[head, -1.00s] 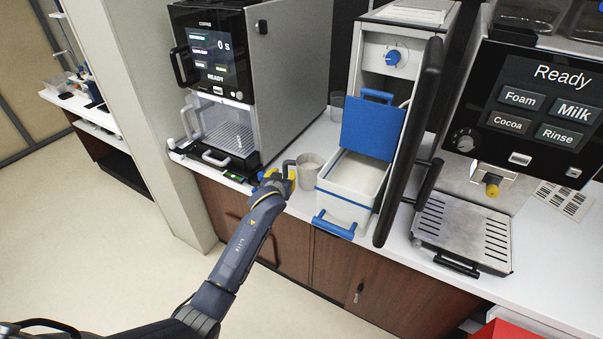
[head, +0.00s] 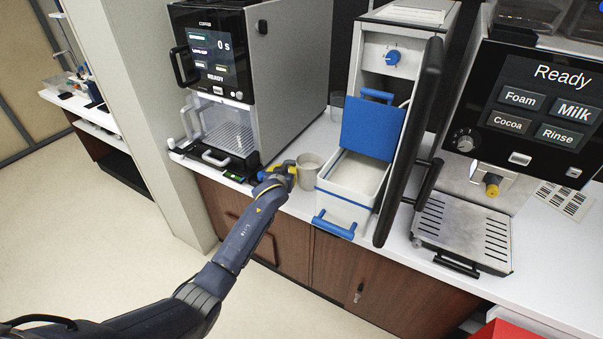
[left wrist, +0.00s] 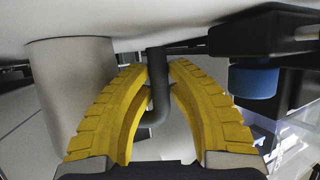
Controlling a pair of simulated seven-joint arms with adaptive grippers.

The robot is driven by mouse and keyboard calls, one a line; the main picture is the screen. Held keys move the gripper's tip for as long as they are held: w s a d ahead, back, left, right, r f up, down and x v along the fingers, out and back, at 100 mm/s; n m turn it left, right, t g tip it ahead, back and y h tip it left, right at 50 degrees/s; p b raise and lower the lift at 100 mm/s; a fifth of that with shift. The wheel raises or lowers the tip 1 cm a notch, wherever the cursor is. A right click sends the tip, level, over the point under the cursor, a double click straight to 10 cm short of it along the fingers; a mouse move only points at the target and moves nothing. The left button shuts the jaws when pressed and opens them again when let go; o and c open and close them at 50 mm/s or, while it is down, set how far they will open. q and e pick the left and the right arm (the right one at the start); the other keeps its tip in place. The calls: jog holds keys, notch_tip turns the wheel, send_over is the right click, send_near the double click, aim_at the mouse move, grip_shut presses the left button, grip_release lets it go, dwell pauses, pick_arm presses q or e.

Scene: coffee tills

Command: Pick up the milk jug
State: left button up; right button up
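The milk jug (head: 310,171) is a pale grey cylinder with a dark handle. It stands on the white counter between the left coffee machine and the white container. In the left wrist view the jug's wall (left wrist: 70,90) is on the left. Its dark handle (left wrist: 157,85) hangs between the two yellow fingers of my left gripper (left wrist: 159,68). The handle is close to the left finger, and a narrow gap shows beside the right finger. In the head view my left gripper (head: 281,171) is at the handle side, with its fingertips partly hidden. My right gripper is out of view.
The left coffee machine (head: 285,75) stands close behind the gripper. A white container (head: 352,180) with a blue handle and raised blue lid (head: 372,127) is just right of the jug. A glass (head: 337,104) stands behind. Another machine (head: 535,110) is at the right.

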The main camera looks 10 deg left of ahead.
pick_arm(q)
grip_shut()
jog(key=shift+r, duration=0.15)
